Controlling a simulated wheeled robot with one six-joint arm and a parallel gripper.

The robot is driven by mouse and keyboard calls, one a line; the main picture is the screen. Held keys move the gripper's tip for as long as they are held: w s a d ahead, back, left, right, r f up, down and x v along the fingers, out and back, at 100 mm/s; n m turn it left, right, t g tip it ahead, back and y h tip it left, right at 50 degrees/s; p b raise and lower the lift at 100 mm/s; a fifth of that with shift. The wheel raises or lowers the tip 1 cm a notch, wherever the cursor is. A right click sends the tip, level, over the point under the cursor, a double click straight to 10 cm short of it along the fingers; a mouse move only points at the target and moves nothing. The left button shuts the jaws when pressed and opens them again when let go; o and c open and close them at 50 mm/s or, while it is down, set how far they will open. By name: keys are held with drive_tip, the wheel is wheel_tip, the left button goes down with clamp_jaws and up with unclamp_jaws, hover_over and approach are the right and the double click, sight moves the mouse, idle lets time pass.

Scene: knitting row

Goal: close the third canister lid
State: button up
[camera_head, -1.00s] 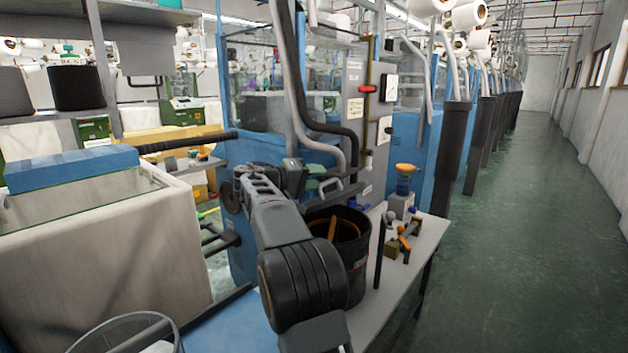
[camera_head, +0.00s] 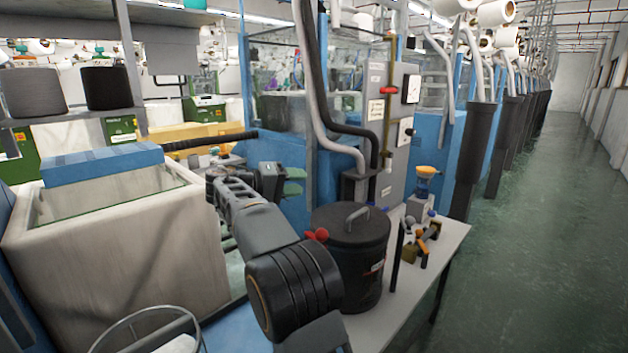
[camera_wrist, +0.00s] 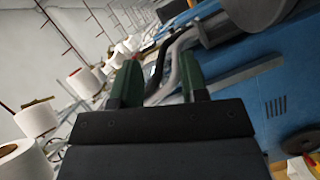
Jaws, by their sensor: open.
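A black canister (camera_head: 352,272) stands on the white table, just right of my arm. Its dark lid (camera_head: 350,224), with a grey loop handle on top, lies over the opening and looks level. I see no gap at the rim, but my arm hides part of the left side. Only this one canister is clear, so I cannot tell its number. My gripper (camera_head: 292,181) is up and left of the lid, apart from it, with green fingers pointing right. In the wrist view the fingers (camera_wrist: 158,80) are spread with nothing between them.
Several small tools (camera_head: 420,240) and a yellow-topped fixture (camera_head: 424,180) stand on the table (camera_head: 440,262) right of the canister. Grey and black hoses (camera_head: 330,130) hang behind it. A white bin (camera_head: 120,255) is at left. The green aisle floor (camera_head: 540,240) is clear.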

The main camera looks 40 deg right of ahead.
drive_tip(key=shift+v, duration=1.45)
wheel_tip(320, 180, down, 10)
drive_tip(key=w+a+n+t+y+p, duration=0.1)
drive_tip(key=a+n+t+y, duration=0.15)
drive_tip(key=n+y, duration=0.2)
drive_tip(key=s+a+f+n+t+y+p, duration=0.1)
drive_tip(key=s+a+f+n+y+p, duration=0.2)
drive_tip(key=s, duration=0.1)
drive_tip(key=s+a+r+t+y+p, duration=0.2)
drive_tip(key=s+a+y+p, duration=0.65)
drive_tip(key=s, duration=0.45)
drive_tip(key=s+a+r+m+t+p, duration=0.1)
drive_tip(key=s+a+r+p, duration=0.4)
drive_tip(key=r+p, duration=0.3)
drive_tip(key=shift+s, duration=0.75)
